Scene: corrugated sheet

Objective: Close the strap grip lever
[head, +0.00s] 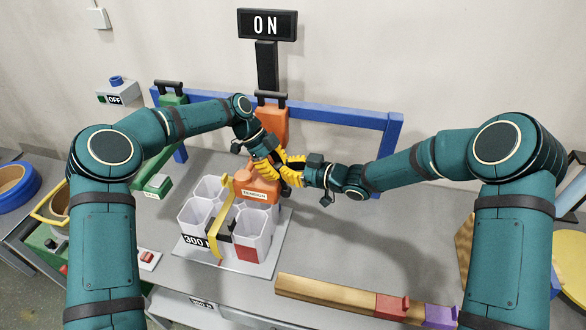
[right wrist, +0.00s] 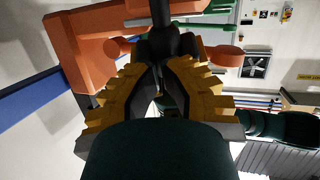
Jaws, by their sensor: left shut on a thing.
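The orange tension tool (head: 255,190), labelled TENSION, sits at a bundle of white cups (head: 200,212) marked 300 N. A yellow strap (head: 221,232) runs down the front of the bundle. My left gripper (head: 264,166) is shut on the tool's upper part; its fingers hide the exact hold. My right gripper (head: 291,168) is just to the right, close to the left one. In the right wrist view its fingers (right wrist: 165,58) converge around a dark part beside orange pieces (right wrist: 100,40). I cannot tell whether they grip it. The lever is not clearly distinguishable.
A blue rail (head: 345,118) carries an orange station (head: 273,122) behind the tool and a green one (head: 172,115) to its left. An ON sign (head: 267,24) stands above.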

